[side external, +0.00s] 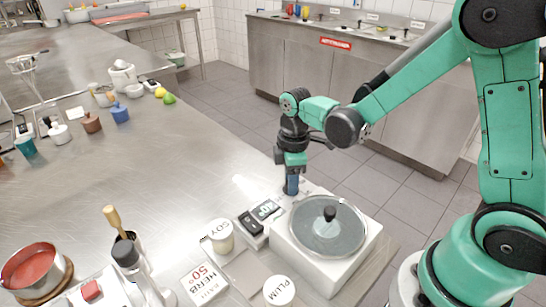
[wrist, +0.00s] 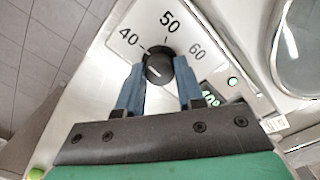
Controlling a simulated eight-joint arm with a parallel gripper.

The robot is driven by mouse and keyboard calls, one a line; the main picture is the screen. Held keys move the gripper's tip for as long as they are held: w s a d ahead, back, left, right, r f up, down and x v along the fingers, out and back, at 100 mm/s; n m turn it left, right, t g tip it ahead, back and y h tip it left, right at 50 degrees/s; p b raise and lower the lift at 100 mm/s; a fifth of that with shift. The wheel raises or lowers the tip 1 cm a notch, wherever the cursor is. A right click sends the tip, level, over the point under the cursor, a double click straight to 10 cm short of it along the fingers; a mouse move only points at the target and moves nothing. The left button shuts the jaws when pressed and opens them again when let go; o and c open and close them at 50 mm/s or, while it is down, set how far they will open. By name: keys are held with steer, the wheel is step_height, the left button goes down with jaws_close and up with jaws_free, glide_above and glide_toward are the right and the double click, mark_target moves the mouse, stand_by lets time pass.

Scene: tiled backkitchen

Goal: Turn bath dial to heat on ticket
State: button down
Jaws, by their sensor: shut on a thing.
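The bath (side external: 360,262) is a white box with a round glass lid (side external: 328,226) with a black knob. Its black dial (wrist: 158,69) shows in the wrist view on a white plate (wrist: 182,14) marked 40, 50 and 60. A short white line shows on the dial; which mark it points to is unclear. My gripper (wrist: 160,76) is shut on the dial, one blue finger on each side. In the side view my gripper (side external: 291,188) reaches down at the bath's back left corner, hiding the dial. The ticket (side external: 205,284) reads "HERB 50°" and lies on the counter.
A small digital display (side external: 266,210) stands beside the bath. White tubs marked SOY (side external: 221,235) and PLUM (side external: 279,290) stand close by. A red-filled pan (side external: 33,270) is at front left. The middle of the steel counter (side external: 185,165) is clear.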

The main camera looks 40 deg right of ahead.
steer(key=m, duration=1.1)
stand_by(0.3)
steer(key=shift+m, duration=0.3)
steer(key=c, duration=0.5)
jaws_free()
steer(key=shift+c, duration=0.2)
steer(key=shift+r, duration=2.85)
